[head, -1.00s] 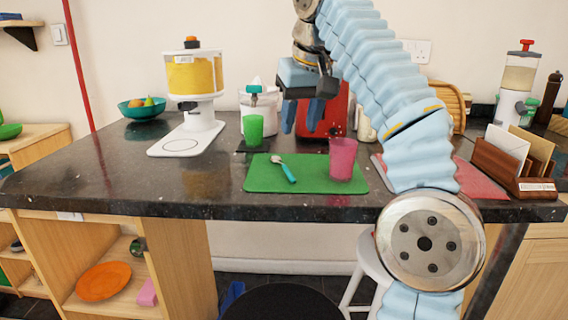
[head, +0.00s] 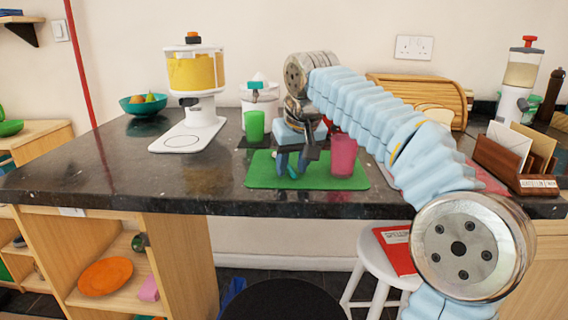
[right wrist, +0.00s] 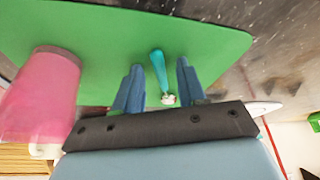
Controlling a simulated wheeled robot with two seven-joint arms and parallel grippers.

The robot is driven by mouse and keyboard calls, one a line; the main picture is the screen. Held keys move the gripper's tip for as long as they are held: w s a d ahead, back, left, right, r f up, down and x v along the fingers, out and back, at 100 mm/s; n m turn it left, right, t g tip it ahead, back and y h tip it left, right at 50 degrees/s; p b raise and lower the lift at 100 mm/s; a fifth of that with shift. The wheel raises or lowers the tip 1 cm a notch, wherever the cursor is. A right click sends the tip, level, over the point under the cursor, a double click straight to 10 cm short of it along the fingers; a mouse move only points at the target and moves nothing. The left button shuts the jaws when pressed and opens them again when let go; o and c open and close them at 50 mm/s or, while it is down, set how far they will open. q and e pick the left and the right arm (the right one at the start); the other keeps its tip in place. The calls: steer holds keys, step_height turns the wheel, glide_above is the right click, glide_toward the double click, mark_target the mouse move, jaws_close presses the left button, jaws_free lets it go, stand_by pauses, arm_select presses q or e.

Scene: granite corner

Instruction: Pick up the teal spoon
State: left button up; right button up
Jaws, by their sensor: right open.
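The teal spoon (right wrist: 159,70) lies on the green mat (right wrist: 215,37). In the right wrist view its teal handle points away between my fingers, and its pale bowl end sits close to the gripper's body. My right gripper (right wrist: 161,88) is open, with one blue finger on each side of the spoon. In the head view my right gripper (head: 292,165) is low over the green mat (head: 258,172) and hides most of the spoon; a bit of teal (head: 292,171) shows between the fingers. My left gripper is not in view.
A pink cup (head: 343,156) stands on the mat close beside my right gripper; it also shows in the right wrist view (right wrist: 42,95). A green cup (head: 254,126) stands behind the mat. A juice dispenser (head: 192,85) is further left. The counter (head: 95,180) is clear at left.

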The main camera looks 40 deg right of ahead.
jaws_close()
steer(key=shift+r, duration=0.15)
